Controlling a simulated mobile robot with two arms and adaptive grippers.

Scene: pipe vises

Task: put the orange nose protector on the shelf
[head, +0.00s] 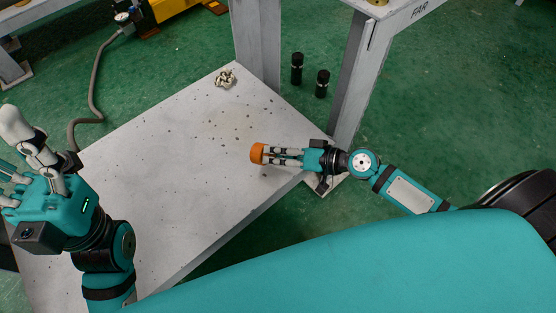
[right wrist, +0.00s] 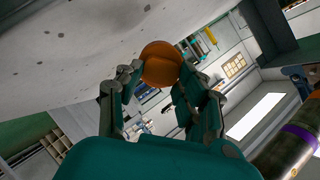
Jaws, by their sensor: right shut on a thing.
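The orange nose protector (head: 257,153) is a short orange cap held at the tips of my right gripper (head: 274,155), over the grey speckled shelf (head: 190,150). In the right wrist view the protector (right wrist: 160,63) sits between the two fingers of the gripper (right wrist: 158,82), close to the grey surface. I cannot tell whether it touches the shelf. My left gripper (head: 22,165) is at the left edge of the head view, away from the protector, and its fingers are partly cut off; nothing shows in them.
A small metallic bundle (head: 226,78) lies at the shelf's far corner. Grey posts (head: 256,45) rise behind and at the right (head: 352,80). Two black cylinders (head: 297,68) (head: 322,83) stand on the green floor. A hose (head: 93,90) runs at the left. The shelf's middle is clear.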

